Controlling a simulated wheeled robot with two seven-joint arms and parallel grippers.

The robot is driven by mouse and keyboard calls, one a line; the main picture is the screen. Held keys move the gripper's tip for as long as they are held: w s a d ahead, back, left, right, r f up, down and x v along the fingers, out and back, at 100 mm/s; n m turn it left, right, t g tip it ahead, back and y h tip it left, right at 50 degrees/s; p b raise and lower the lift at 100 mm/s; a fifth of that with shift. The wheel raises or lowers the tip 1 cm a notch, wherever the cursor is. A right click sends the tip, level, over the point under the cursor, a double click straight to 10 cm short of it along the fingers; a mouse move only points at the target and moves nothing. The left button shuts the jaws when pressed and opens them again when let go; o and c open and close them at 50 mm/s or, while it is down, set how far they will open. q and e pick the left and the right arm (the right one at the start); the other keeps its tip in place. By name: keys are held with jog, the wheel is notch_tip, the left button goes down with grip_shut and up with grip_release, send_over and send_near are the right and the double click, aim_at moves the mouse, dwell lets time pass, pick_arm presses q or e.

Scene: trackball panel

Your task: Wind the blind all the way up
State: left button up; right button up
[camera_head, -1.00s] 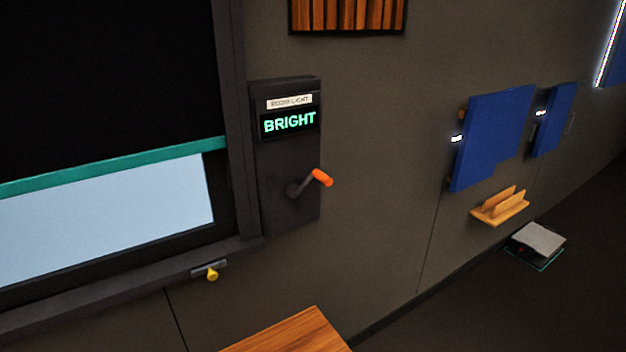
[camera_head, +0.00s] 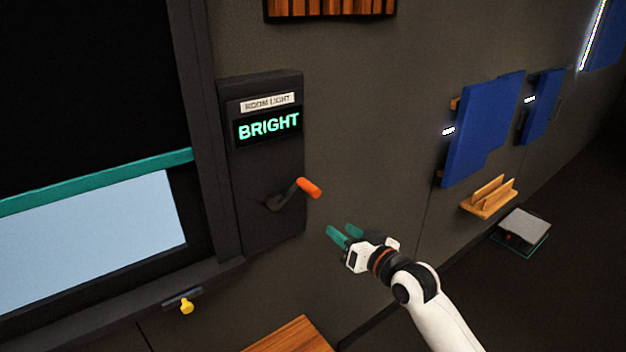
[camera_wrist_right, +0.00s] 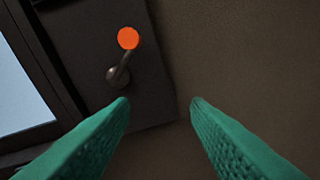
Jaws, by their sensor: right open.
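The blind (camera_head: 80,80) is a black sheet with a teal bottom bar (camera_head: 100,181), partly down over a pale window (camera_head: 90,235). A crank with an orange knob (camera_head: 309,188) sits on a dark wall panel (camera_head: 262,225) right of the window. The panel's display (camera_head: 268,126) reads BRIGHT. My right gripper (camera_head: 341,233) is open and empty, below and right of the knob, apart from it. In the right wrist view the orange knob (camera_wrist_right: 128,38) shows ahead, above and left of the gap between the green fingers (camera_wrist_right: 158,102). My left gripper is not in view.
A yellow knob (camera_head: 186,306) sits under the window sill. A wooden surface (camera_head: 290,338) is at the bottom. Blue panels (camera_head: 482,130) and a wooden holder (camera_head: 488,197) are on the wall to the right. The wall around the crank is clear.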

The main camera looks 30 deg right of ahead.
jog(key=t+y, duration=0.1)
send_near(311, 188)
jog(key=d+f, duration=0.1)
jog(key=shift+n, duration=0.3)
jog(key=w+p, duration=0.1)
jog(key=w, duration=0.2)
jog(key=w+a+p, duration=0.1)
jog(key=w, duration=0.5)
jog(key=shift+w+a+r+p, duration=0.15)
jog(key=shift+w+a+p, duration=0.15)
jog(key=shift+p, duration=0.1)
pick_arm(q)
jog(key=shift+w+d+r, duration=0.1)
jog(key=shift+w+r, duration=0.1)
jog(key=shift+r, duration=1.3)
pick_arm(e)
jog(key=shift+w+a, duration=0.1)
jog(key=shift+w, duration=0.65)
grip_shut()
